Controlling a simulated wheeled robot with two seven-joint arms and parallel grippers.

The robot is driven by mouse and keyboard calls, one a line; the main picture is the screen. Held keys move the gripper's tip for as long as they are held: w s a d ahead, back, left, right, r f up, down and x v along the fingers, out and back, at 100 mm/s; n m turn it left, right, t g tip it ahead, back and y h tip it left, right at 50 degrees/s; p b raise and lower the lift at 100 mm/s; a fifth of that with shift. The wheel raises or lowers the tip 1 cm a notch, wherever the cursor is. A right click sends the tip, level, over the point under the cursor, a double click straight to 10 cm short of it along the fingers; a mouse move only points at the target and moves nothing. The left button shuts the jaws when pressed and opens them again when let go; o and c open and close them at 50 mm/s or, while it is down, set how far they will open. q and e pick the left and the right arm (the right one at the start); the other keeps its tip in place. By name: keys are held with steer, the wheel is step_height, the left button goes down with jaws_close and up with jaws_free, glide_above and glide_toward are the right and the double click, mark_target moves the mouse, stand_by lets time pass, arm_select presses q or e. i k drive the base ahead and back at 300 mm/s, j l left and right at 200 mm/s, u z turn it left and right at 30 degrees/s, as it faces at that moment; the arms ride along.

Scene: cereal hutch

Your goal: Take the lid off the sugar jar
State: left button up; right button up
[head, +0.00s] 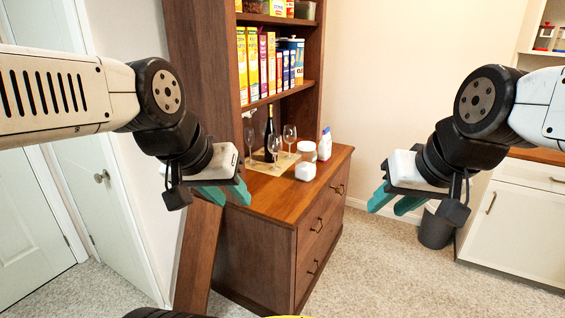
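On the wooden hutch counter (313,168) stand a white jar-like container (305,172) near the front edge and another white container (307,150) just behind it. They are small in the head view, and I cannot tell for sure which is the sugar jar or make out a separate lid. My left gripper (224,193) is open and empty, in the air left of the counter. My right gripper (394,203) is open and empty, in the air right of the counter. Neither gripper touches the containers.
A tray (261,168) with a dark bottle (270,135) and several wine glasses stands left of the containers. A white and blue carton or bottle (325,144) is behind them. Shelves with cereal boxes (253,65) rise above. A dark bin (435,228) stands by the white cabinet (520,215).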

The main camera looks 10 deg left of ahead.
mark_target(305, 171)
steer(key=i+l+u, duration=0.1)
steer(key=i+l, duration=0.15)
steer(key=i, duration=0.25)
steer(key=i+l+u, duration=0.15)
steer(key=i, duration=0.35)
steer(key=i+l+u, duration=0.1)
steer(key=i+l, duration=0.35)
steer(key=i, duration=0.05)
